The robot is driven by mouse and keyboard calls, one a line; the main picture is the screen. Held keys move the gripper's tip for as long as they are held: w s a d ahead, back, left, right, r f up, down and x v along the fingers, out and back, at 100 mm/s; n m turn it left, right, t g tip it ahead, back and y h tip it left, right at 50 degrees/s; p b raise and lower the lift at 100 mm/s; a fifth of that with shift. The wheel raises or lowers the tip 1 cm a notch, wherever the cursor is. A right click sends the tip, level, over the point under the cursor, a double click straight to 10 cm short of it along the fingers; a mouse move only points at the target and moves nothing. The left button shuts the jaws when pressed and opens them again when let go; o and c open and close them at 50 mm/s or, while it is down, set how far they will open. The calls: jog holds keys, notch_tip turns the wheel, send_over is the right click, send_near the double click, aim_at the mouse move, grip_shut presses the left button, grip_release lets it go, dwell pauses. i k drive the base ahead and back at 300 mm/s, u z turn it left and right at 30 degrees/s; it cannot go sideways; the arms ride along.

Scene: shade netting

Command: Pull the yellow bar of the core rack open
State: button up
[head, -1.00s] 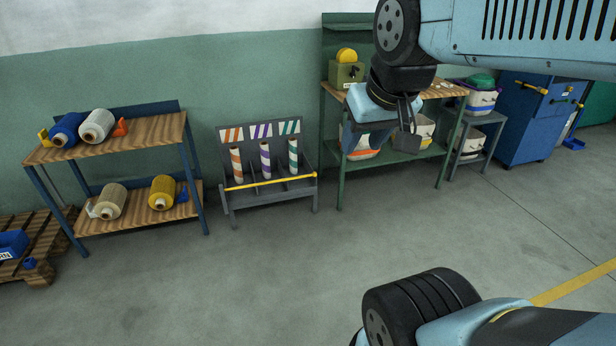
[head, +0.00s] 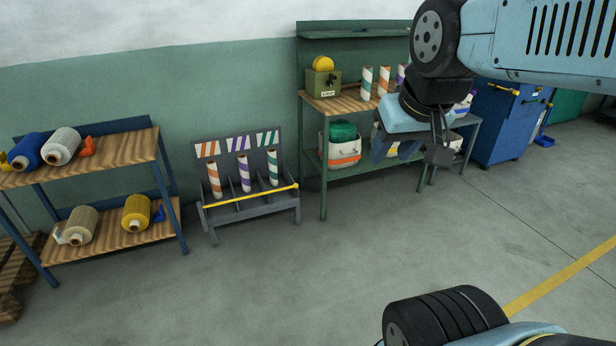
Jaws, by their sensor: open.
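The core rack (head: 250,213) is a grey stand on the floor against the green wall, left of centre in the head view. Its yellow bar (head: 250,197) runs across the front, from the left side to the right side. Three striped cores stand behind the bar: orange (head: 214,180), purple (head: 244,173) and teal (head: 273,168). My gripper (head: 411,150) is open and empty, high at the right of the picture, in front of the green workbench. It is well apart from the bar.
A blue-legged shelf (head: 95,150) with yarn cones stands left of the rack. The green workbench (head: 323,190) stands just right, with bins below. A blue cabinet (head: 495,125) is further right. The grey floor (head: 270,290) before the rack is clear.

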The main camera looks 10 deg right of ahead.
aim_at(295, 186)
jog(key=z, duration=0.55)
jog(key=i, duration=2.05)
jog(key=u, duration=0.85)
jog(key=k, duration=0.9)
jog(key=u, duration=0.15)
jog(key=i, duration=0.9)
jog(key=z, duration=0.1)
